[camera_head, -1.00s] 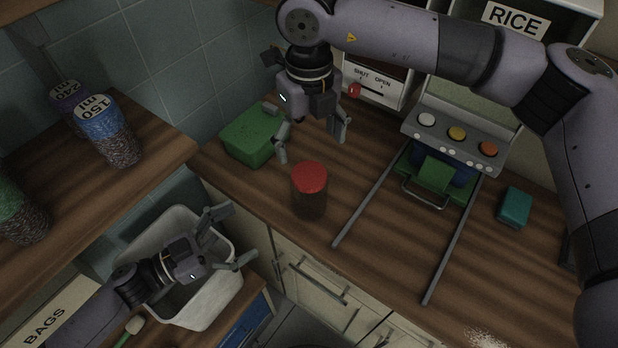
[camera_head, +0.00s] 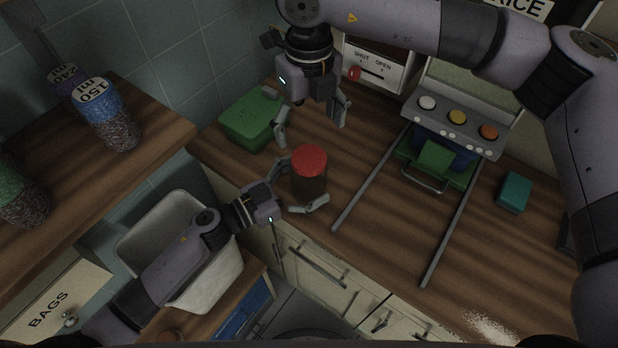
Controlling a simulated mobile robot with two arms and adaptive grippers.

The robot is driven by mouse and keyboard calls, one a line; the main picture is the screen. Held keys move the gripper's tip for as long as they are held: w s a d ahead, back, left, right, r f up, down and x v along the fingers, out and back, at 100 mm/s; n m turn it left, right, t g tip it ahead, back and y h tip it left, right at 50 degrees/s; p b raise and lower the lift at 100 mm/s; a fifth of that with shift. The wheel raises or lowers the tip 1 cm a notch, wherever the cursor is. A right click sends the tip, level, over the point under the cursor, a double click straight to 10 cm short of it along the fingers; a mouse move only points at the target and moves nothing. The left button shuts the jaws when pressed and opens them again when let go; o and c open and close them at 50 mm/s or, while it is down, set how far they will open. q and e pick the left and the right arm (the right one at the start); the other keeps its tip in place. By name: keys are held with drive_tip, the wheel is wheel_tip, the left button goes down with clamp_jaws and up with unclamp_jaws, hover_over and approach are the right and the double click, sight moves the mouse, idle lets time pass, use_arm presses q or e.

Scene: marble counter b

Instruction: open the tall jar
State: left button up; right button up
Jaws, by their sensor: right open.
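The tall jar (camera_head: 309,187) stands upright on the wooden counter. It has a dark body and a red lid (camera_head: 309,160), and the lid is on. My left gripper (camera_head: 302,187) is at the jar from the left, with one finger behind its left side and one in front of its base. The fingers are spread around the jar; I cannot tell whether they touch it. My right gripper (camera_head: 311,130) is open and empty, pointing down above and behind the jar, with its fingers apart.
A green box (camera_head: 252,122) lies behind left. Two grey rails (camera_head: 447,230) and a panel with coloured knobs (camera_head: 456,132) are to the right. A teal block (camera_head: 514,192) lies further right. A pale bin (camera_head: 205,285) stands below left. Labelled jars (camera_head: 105,115) stand on the left shelf.

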sight(309, 157)
use_arm(q)
drive_tip(key=shift+w+d, duration=0.15)
drive_tip(key=shift+d, duration=0.1)
drive_tip(key=shift+c, duration=0.4)
drive_tip(key=c, duration=1.9)
clamp_jaws()
use_arm(e)
drive_tip(key=shift+m, duration=0.4)
drive_tip(key=m, duration=0.8)
drive_tip(key=shift+f, duration=4.05)
drive_tip(key=shift+c, duration=0.5)
